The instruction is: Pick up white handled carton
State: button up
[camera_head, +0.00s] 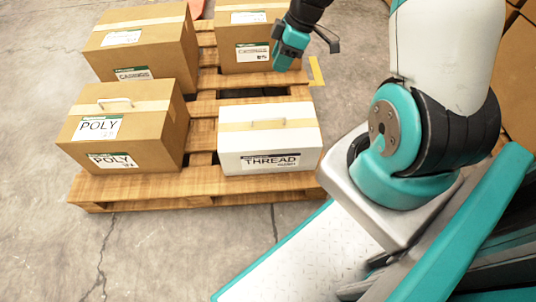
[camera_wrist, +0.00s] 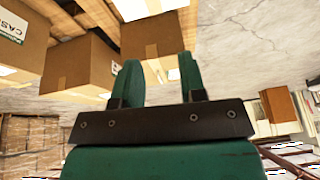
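The white carton (camera_head: 268,143) labelled THREAD sits at the front right of the wooden pallet in the head view. A small light handle (camera_head: 268,122) stands on its taped top. My gripper (camera_head: 283,62) is beyond the white carton, above the pallet and in front of the back right brown carton. In the wrist view, the two teal fingers of my gripper (camera_wrist: 157,82) stand apart with nothing held between them. The white carton cannot be made out for certain in the wrist view.
The pallet (camera_head: 150,190) also holds a brown POLY carton (camera_head: 140,135) at front left, a brown carton (camera_head: 150,50) behind it, and another brown carton (camera_head: 245,25) at back right. Bare concrete floor (camera_head: 40,230) lies at left and front. More brown boxes (camera_head: 515,70) stand at far right.

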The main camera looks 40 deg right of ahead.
jog(key=b, duration=0.3)
send_near(268, 118)
jog(key=shift+n, duration=0.3)
jog(key=b+x, duration=0.4)
jog(key=b, duration=0.1)
jog(key=shift+d+f, duration=0.25)
jog(key=b+x, duration=0.4)
jog(key=x, duration=0.2)
jog(key=shift+a, duration=0.1)
jog(key=shift+w, duration=0.1)
grip_shut()
jog(key=shift+r, duration=0.15)
